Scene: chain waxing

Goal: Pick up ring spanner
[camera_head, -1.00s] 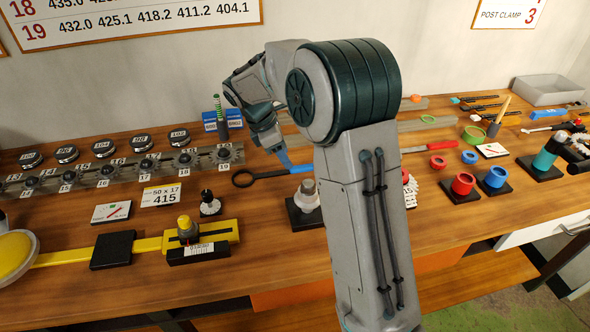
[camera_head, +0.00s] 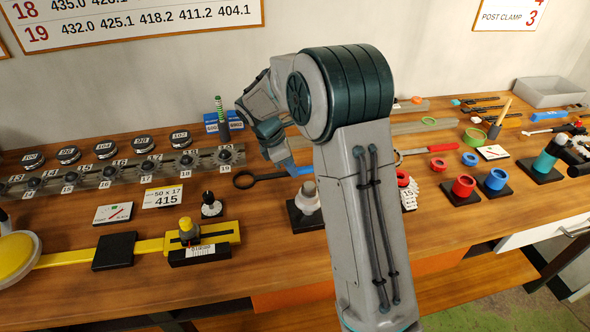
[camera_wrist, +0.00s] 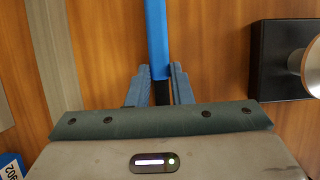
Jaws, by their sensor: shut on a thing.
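The ring spanner has a black ring end (camera_head: 245,180) on the left and a blue handle (camera_head: 302,171). It lies low over the wooden bench, behind a black block with a grey knob. My gripper (camera_head: 290,170) reaches down on it from above. In the wrist view, the blue handle (camera_wrist: 158,40) runs up from between the two blue-grey fingers of my gripper (camera_wrist: 160,82), with a black part below it. The fingers are shut on the spanner. The right end of the handle is hidden behind my arm in the head view. I cannot tell whether the spanner touches the bench.
The black block with the grey knob (camera_head: 308,198) stands close in front of the handle. A metal rail (camera_head: 130,173) with several numbered studs lies to the left. A green-striped post (camera_head: 221,115) and blue boxes stand behind. Bare bench lies in front of the ring end.

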